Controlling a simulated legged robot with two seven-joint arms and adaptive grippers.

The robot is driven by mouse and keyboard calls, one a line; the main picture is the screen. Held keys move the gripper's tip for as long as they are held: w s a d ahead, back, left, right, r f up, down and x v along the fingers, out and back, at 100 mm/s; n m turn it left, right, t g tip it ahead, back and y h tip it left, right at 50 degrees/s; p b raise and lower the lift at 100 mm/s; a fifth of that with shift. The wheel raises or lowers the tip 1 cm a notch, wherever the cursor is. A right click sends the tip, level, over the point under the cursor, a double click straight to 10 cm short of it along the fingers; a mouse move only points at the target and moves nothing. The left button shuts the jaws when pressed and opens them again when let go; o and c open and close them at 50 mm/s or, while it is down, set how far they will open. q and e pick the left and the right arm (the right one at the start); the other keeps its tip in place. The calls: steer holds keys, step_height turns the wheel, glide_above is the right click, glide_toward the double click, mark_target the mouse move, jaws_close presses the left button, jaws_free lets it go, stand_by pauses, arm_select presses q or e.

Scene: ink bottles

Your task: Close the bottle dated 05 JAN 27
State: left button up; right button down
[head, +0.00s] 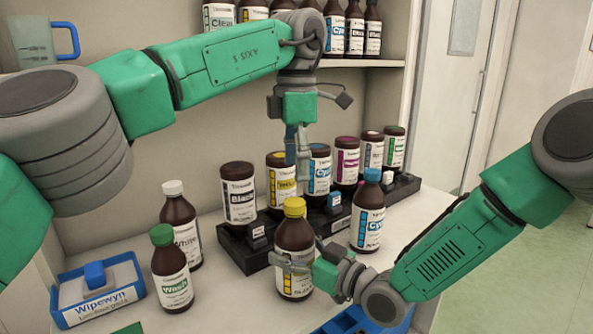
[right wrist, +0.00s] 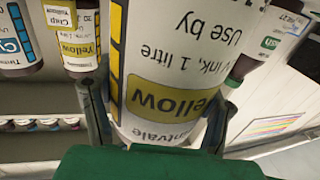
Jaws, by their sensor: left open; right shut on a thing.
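A brown bottle with a yellow cap and white-and-yellow label, the yellow ink bottle (head: 294,240), stands upright at the front of the counter. My right gripper (head: 296,266) is shut around its lower body. In the right wrist view the bottle (right wrist: 165,70) fills the space between the fingers; its label reads "Yellow" and "Use by", with the date out of frame. My left gripper (head: 299,165) is open and empty, pointing down above and behind the yellow cap, in front of the rack bottles. I cannot read 05 JAN 27 on any bottle.
A black rack (head: 243,255) holds several bottles behind. A blue-capped cyan bottle (head: 367,215) stands close at right. A green-capped wash bottle (head: 170,270) and a white-capped bottle (head: 180,225) stand at left, near the Wipewyn box (head: 98,290). More bottles fill the shelf (head: 362,62) above.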

steer(key=shift+c, duration=0.8)
jaws_free()
steer(key=v, duration=1.2)
steer(key=shift+f, duration=0.1)
